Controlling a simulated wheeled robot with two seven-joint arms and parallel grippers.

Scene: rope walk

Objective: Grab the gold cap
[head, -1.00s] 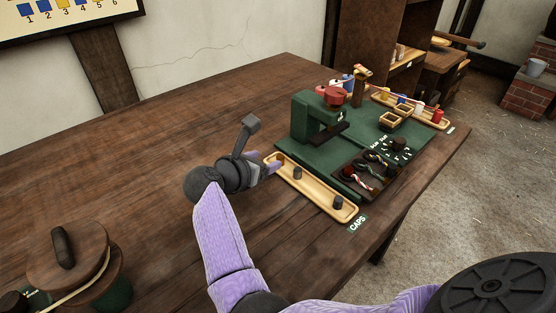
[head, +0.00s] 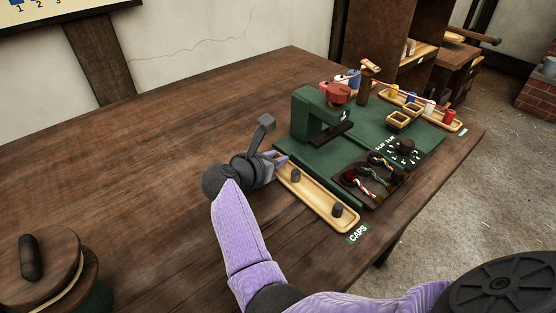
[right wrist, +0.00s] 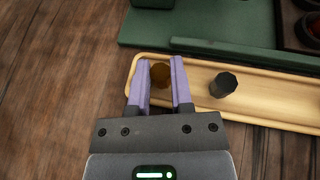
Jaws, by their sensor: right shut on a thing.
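The gold cap (right wrist: 160,75) stands at the left end of the pale wooden caps tray (right wrist: 195,67) in the right wrist view. My right gripper (right wrist: 161,80) has one finger on each side of it and is shut on it. In the head view my right gripper (head: 282,160) is at the tray's far left end, and the gold cap is hidden there. The tray (head: 318,204) also holds two dark caps in the head view, a nearer one (head: 337,210) and a middle one (head: 295,175). My left gripper is not in view.
A green press (head: 312,118) stands on a green base just behind the tray. A dark tray of coloured strands (head: 372,180) lies to the right. A lidded pot (head: 40,270) is at the lower left.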

